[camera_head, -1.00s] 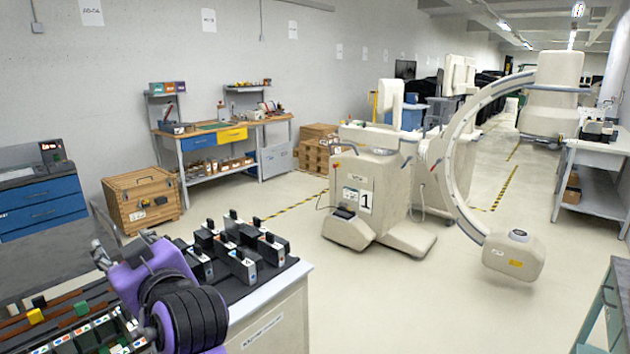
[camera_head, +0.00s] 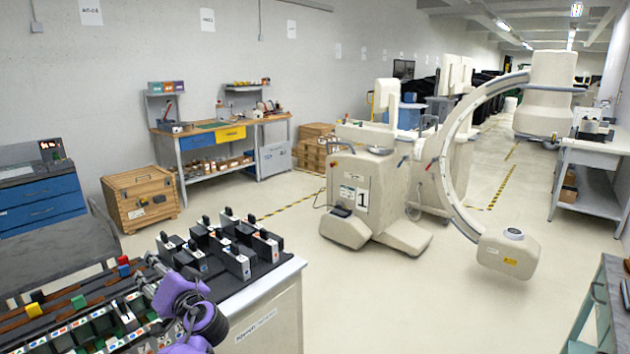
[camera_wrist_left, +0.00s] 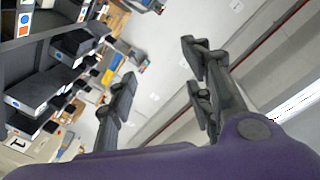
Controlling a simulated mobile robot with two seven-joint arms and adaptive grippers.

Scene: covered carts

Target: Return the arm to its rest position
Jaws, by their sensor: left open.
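My left arm, purple with black rings, shows at the bottom of the head view. Its left gripper (camera_head: 150,275) is above the left end of the cart, beside the row of black-and-grey modules. In the left wrist view the gripper (camera_wrist_left: 158,75) has its two dark fingers spread apart with nothing between them. The wrist view looks tilted past the modules toward the wall. My right gripper is in neither view.
Several upright modules (camera_head: 237,262) stand on the dark top of a white cart (camera_head: 276,318). A rack with coloured blocks (camera_head: 80,301) lies at lower left. A wooden crate (camera_head: 140,199) and workbench (camera_head: 214,138) stand behind. Open floor lies right of the cart, before the C-arm machine (camera_head: 362,190).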

